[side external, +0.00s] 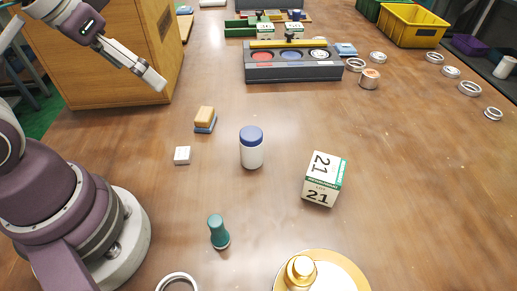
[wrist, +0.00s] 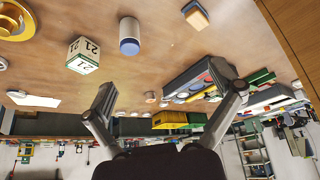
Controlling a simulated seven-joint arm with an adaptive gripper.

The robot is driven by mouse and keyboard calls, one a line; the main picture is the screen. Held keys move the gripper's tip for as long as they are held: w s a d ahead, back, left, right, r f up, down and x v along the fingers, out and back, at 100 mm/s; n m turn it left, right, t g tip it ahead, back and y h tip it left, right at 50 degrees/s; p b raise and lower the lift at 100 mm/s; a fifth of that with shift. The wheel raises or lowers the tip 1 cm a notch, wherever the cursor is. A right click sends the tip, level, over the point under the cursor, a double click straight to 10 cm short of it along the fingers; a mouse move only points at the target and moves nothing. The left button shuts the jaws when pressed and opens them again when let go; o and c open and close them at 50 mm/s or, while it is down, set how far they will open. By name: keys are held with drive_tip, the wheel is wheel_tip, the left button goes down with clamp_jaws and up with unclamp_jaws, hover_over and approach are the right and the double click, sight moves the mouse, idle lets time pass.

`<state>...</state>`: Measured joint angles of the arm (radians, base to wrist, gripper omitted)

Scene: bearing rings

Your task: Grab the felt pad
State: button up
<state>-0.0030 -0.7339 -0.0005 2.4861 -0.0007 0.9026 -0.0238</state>
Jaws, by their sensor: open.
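No thing is clearly marked as the felt pad. One candidate is a tan block with a blue layer beneath (side external: 205,118), on the table left of centre. It also shows at the top of the wrist view (wrist: 196,14). Another is a flat blue piece (side external: 346,49) right of the black tray. My gripper (side external: 152,78) is raised at the upper left of the side view, apart from both. In the wrist view its two fingers (wrist: 163,77) are spread wide, with nothing held between them.
A white jar with blue lid (side external: 251,148), a white block (side external: 182,155), a green peg (side external: 218,232) and a number box (side external: 324,180) stand nearby. A black tray (side external: 293,73) lies behind. A wooden cabinet (side external: 120,60) is by my gripper. Metal rings (side external: 470,89) lie right.

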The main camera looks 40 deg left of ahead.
drive_tip(key=w+a+n+g, duration=0.2)
drive_tip(key=w+n, duration=0.4)
drive_tip(key=n, duration=0.3)
drive_tip(key=n+g, duration=0.4)
drive_tip(key=n, duration=1.1)
approach(204, 113)
drive_tip(key=shift+s+d+f, duration=0.1)
drive_tip(key=shift+d, duration=0.1)
drive_tip(key=f, duration=1)
drive_tip(key=shift+s+a, duration=0.1)
drive_tip(key=shift+a, duration=0.15)
drive_tip(key=c, duration=1.2)
